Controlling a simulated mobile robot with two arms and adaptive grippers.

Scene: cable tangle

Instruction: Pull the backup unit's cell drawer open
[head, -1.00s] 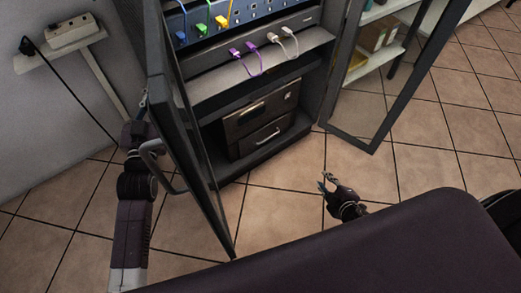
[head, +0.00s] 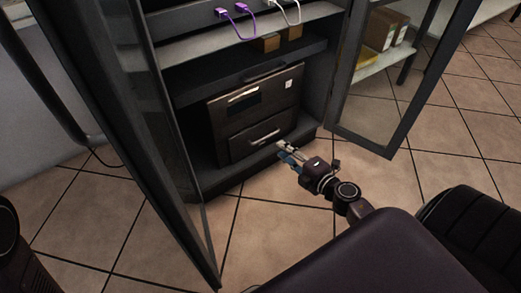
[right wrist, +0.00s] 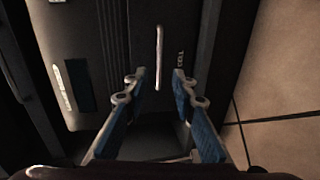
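The dark backup unit (head: 222,106) stands on the bottom shelf of the open cabinet. Its cell drawer (head: 240,148) is the lower front panel, with a pale bar handle (head: 268,137); the drawer looks shut. My right gripper (head: 284,150) is low in front of the cabinet, just right of and below the drawer. In the right wrist view the right gripper (right wrist: 157,78) is open, its blue-padded fingers apart and empty. The drawer handle (right wrist: 159,57) lines up with the gap between the fingertips, seemingly ahead of them. My left gripper is out of view; only part of my left arm shows at lower left.
Cabinet doors stand open left (head: 150,130) and right (head: 376,110), the right one glazed. A shelf with purple and white cables (head: 238,24) is above the unit. Tiled floor (head: 430,150) is free to the right.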

